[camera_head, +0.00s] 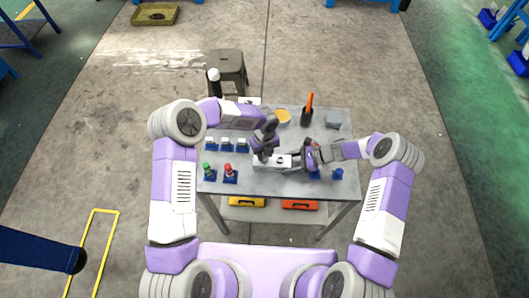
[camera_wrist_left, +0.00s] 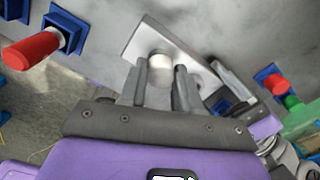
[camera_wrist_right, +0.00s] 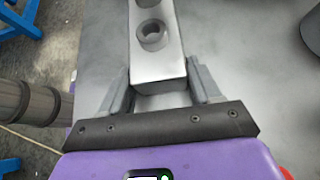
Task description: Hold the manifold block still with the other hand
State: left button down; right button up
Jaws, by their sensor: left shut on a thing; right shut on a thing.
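The manifold block (camera_head: 272,161) is a pale grey bar lying near the middle of the table. In the right wrist view the block (camera_wrist_right: 158,62) has round sockets in its top, and the right gripper (camera_wrist_right: 160,88) is shut across its near end. The left gripper (camera_head: 262,155) points down over the block's left part. In the left wrist view its fingers (camera_wrist_left: 162,88) are shut on a short pale cylinder (camera_wrist_left: 160,68) standing at the block. Whether the cylinder is fully seated in a socket is hidden.
A green-topped piece (camera_head: 207,168) and a red-topped piece (camera_head: 228,169) stand in blue holders at the table's left front. White-topped pieces (camera_head: 226,143) stand behind them. The front middle of the table (camera_head: 270,185) is clear.

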pick_arm(q)
jog(key=c, duration=0.7)
grip_release()
jog(key=shift+c, duration=0.8)
